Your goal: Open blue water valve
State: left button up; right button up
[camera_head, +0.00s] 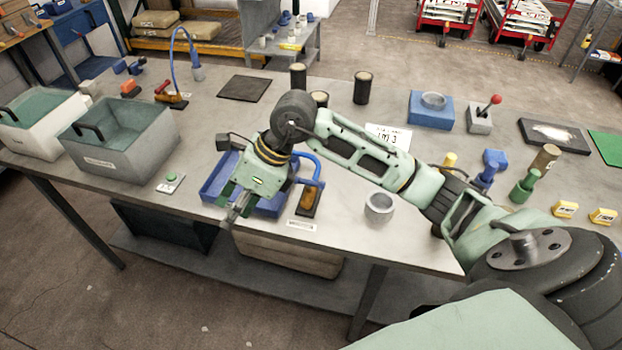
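A blue valve-like fitting (487,174) stands upright on the right part of the workbench, close to a similar green fitting (525,186). I cannot tell for sure that it is the water valve. My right arm reaches in from the right across the bench. My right gripper (236,212) points down at the front edge, over the left end of a blue tray (213,183), well left of the blue fitting. Its fingers are small and partly hidden by its own body, so their opening is unclear. My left gripper is not in view.
A blue looped handle (319,172) stands beside the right gripper. A grey ring-shaped cup (379,207) sits near the front edge. Grey bins (138,157) stand at left, with a blue curved hose (174,55) behind. A blue block (417,115) and dark cylinders (362,88) are farther back.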

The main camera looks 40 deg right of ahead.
jog(key=w+d+h, duration=0.2)
jog(key=d+h, duration=0.3)
jog(key=d, duration=0.8)
jog(key=r+m+h, duration=0.2)
jog(key=h, duration=0.1)
send_over(311, 182)
jog(key=s+a, duration=0.1)
jog(key=shift+g, duration=0.4)
jog(key=f, duration=0.2)
jog(key=f+p, duration=0.1)
jog(key=f, duration=0.2)
jog(key=w+d+f, duration=0.1)
jog(key=f, duration=0.2)
jog(key=shift+p, duration=0.4)
jog(key=shift+c, duration=0.5)
grip_shut()
